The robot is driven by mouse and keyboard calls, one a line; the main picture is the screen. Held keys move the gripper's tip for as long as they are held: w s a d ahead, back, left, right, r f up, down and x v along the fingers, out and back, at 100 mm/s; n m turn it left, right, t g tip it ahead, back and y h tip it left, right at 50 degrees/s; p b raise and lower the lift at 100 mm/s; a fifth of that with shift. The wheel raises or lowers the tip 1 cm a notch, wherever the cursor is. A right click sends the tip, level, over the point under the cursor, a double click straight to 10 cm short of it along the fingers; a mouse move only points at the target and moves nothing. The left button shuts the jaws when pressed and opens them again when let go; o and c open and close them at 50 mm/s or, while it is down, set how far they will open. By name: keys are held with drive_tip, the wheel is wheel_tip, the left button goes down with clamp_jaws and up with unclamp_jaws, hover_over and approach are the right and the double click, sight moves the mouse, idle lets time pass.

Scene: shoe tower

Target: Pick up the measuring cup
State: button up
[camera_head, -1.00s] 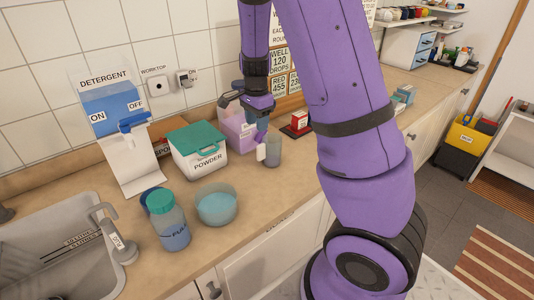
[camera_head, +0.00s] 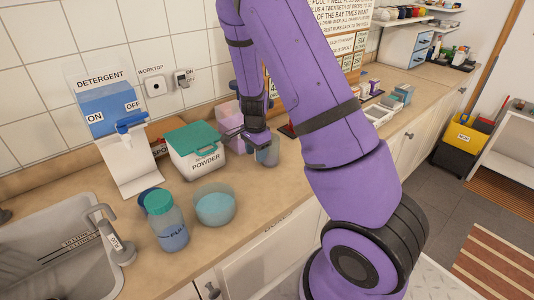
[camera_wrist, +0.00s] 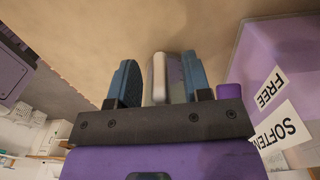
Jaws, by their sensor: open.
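The measuring cup (camera_head: 268,155) is a small clear grey cup with a white handle, standing on the worktop beside the purple softener box (camera_head: 229,116). My gripper (camera_head: 262,142) is low over it and hides its upper part in the head view. In the wrist view, the cup (camera_wrist: 174,75) and its pale handle show between the two blue fingers of my gripper (camera_wrist: 159,75). The fingers are apart, with one on each side. I cannot tell whether either finger touches the cup.
The powder box (camera_head: 196,152) with a green lid stands left of the cup. A bowl of blue liquid (camera_head: 214,207) and a green-capped bottle (camera_head: 168,222) stand nearer the front. The softener box is close to my gripper (camera_wrist: 280,60). The worktop right of the cup's front is clear.

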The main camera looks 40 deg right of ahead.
drive_tip(key=shift+f, duration=0.15)
drive_tip(key=shift+c, duration=0.4)
clamp_jaws()
drive_tip(key=shift+r, duration=0.2)
